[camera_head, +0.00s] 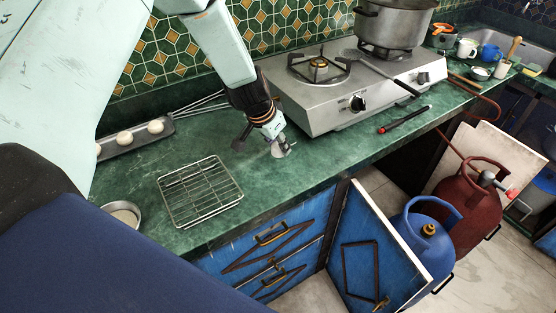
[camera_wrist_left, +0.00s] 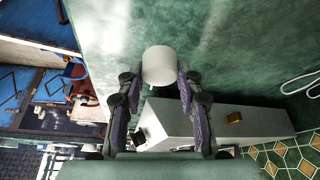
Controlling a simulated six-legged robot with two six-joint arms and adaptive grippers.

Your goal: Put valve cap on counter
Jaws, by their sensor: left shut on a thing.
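The valve cap shows in the left wrist view as a plain white cylinder (camera_wrist_left: 160,66) between the fingertips of my left gripper (camera_wrist_left: 160,78). The gripper is shut on it. In the head view my left gripper (camera_head: 280,146) points down low over the green counter (camera_head: 215,240), between the wire rack and the hotplate. The cap is small and mostly hidden there, and I cannot tell whether it touches the counter. My right gripper is not in view.
A wire rack (camera_head: 200,191) lies left of the gripper, and the steel hotplate (camera_head: 345,95) stands right. A red-and-black lighter (camera_head: 404,120) lies near the front edge. A blue gas cylinder (camera_head: 421,245) and a red one (camera_head: 472,200) stand below, by an open cabinet door (camera_head: 365,250).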

